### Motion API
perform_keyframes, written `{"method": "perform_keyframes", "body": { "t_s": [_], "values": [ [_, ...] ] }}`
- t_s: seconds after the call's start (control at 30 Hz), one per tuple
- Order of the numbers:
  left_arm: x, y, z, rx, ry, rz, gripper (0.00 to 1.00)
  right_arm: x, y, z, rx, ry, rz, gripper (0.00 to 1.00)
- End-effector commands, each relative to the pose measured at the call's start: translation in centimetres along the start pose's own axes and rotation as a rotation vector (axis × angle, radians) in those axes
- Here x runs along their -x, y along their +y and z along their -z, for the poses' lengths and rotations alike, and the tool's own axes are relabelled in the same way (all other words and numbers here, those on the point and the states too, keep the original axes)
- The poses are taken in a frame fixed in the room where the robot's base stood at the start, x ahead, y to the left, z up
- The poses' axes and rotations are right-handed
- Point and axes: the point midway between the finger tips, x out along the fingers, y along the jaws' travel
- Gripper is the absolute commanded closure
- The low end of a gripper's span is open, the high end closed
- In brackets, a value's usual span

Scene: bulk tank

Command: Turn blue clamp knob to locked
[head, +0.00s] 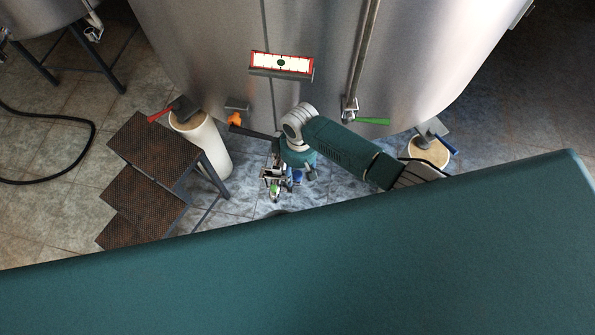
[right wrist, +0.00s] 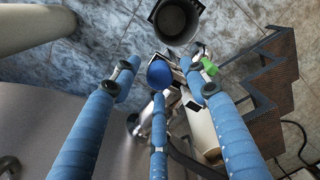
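The blue clamp knob (right wrist: 160,75) is a round blue cap in the right wrist view, between the finger ends of my right gripper (right wrist: 165,90). The gripper's blue fingers are spread apart, with gaps to the knob in the picture; whether any finger touches it I cannot tell. Next to the knob are small metal fittings and a green part (right wrist: 208,66). In the head view my right gripper (head: 284,178) points down in front of the tank, over a small fitting cluster that it partly hides. My left gripper is not in view.
The large steel tank (head: 210,50) stands behind, with a red-framed gauge panel (head: 281,63), an orange knob (head: 235,119) and a green lever (head: 372,121). Brown steps (head: 145,150) and a white leg (head: 208,145) stand left. A grey open-topped cylinder (right wrist: 176,20) is near the knob.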

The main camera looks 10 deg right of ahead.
Motion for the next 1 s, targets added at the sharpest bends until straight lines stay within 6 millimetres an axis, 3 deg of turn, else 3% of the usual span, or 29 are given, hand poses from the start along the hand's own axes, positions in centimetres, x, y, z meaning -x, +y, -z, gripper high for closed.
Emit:
{"method": "perform_keyframes", "body": {
  "t_s": [0.23,0.37,0.8,1.0],
  "values": [
    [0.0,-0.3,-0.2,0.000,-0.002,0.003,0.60,0.0,-0.1,-0.1,0.001,-0.002,0.001,0.56],
    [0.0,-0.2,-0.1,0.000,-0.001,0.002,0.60,1.1,-0.1,0.0,0.001,0.000,0.001,0.56],
    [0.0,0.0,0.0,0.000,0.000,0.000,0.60,9.8,0.0,0.1,0.002,0.002,-0.001,0.56],
    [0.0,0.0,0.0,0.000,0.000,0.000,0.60,11.7,0.0,0.0,0.001,0.000,0.000,0.56]
  ]
}}
